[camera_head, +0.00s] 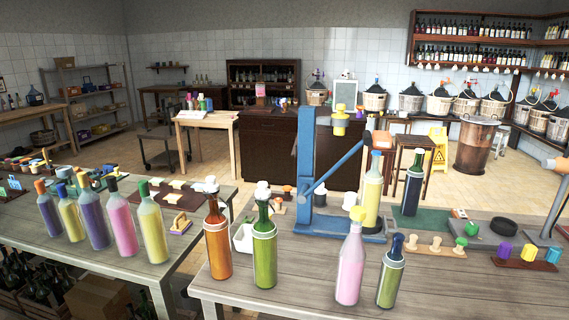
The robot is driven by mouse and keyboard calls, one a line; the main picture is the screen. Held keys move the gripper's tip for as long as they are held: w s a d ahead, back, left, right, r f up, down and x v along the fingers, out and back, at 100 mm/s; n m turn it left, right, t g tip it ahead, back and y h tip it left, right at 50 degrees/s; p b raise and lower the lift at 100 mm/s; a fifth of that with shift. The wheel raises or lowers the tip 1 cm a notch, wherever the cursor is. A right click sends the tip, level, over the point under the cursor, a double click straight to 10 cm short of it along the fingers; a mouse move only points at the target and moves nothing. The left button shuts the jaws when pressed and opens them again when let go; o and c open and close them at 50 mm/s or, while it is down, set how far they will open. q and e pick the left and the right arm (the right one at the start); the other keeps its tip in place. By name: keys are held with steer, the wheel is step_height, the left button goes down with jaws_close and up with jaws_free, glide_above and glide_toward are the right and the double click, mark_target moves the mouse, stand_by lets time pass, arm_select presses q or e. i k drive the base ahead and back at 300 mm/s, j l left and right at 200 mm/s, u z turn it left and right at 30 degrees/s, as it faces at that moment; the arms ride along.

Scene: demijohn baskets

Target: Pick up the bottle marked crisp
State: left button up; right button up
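I can read no word such as crisp on any bottle, so I cannot tell which one is marked. On the right table stand an orange bottle (217,247) and a green bottle (264,252), both white-topped, a pink bottle (350,270) with a yellow top, and a green bottle (390,280) with a blue top. A yellow bottle (372,200) stands at the blue press (306,150), and a dark bottle (411,192) on a green mat. On the left table are purple (94,222), pink (121,227) and yellow (152,230) bottles, among several. Neither gripper shows.
The right table (480,295) has bare wood at its front right. Stopper boards (435,250), a black ring (504,226) and a white container (243,238) also stand there. A gap separates it from the left table (30,238). A wooden stool (410,150) stands behind.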

mark_target(372, 180)
steer(key=i+l, duration=0.1)
steer(key=l, duration=2.05)
steer(key=i+u, duration=0.05)
